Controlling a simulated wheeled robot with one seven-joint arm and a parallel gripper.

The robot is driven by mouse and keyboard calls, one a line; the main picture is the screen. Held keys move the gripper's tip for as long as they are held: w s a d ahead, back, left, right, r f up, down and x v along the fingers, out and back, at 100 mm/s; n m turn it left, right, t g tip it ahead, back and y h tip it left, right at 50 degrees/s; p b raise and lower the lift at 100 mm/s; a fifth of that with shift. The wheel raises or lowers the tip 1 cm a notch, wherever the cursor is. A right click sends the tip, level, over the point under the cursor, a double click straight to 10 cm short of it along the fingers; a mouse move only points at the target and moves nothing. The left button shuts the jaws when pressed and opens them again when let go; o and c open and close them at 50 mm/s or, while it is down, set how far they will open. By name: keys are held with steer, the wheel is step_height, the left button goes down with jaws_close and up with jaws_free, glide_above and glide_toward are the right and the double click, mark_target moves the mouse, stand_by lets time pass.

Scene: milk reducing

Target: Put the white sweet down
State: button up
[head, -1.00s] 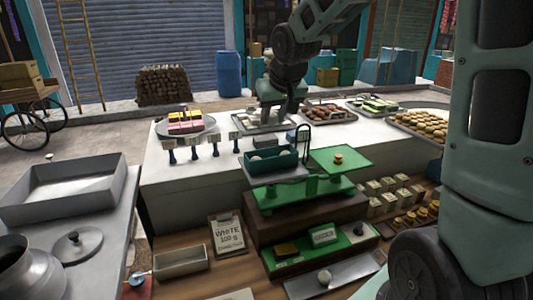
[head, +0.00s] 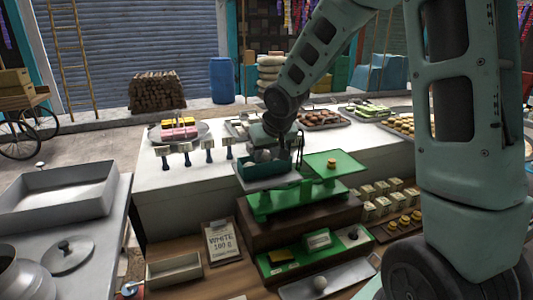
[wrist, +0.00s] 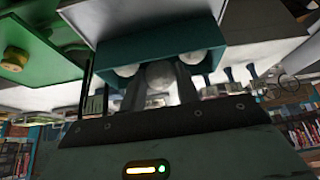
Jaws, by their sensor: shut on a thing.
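My gripper (head: 265,150) is over the teal box (head: 262,176) on the left side of the green balance scale (head: 295,200). In the wrist view its two fingers (wrist: 160,88) are shut on a round white sweet (wrist: 159,74), at the box opening. Two other white sweets (wrist: 127,70) and (wrist: 195,57) lie in the teal box, one on each side of the fingers. I cannot tell whether the held sweet touches the box floor. A brass weight (head: 332,163) stands on the scale's right green pan (head: 345,172).
A card reading "WHITE 100 g" (head: 221,241) stands in front. A tray of pink and yellow sweets (head: 179,129) is at the back left, brown sweets (head: 322,117) at the back.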

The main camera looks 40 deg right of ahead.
steer(key=shift+f+b, duration=0.4)
steer(key=shift+f, duration=0.05)
